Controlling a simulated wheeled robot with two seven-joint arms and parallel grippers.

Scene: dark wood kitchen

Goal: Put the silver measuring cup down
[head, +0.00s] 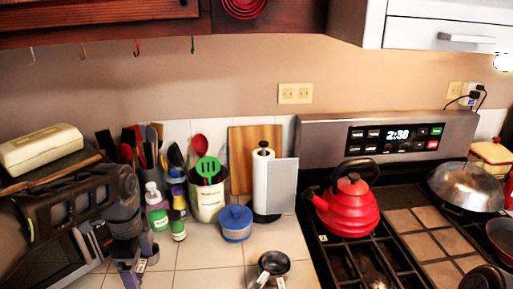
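A red kettle (347,208) is on the stove to the right. Tiles between my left gripper and the cup are clear.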

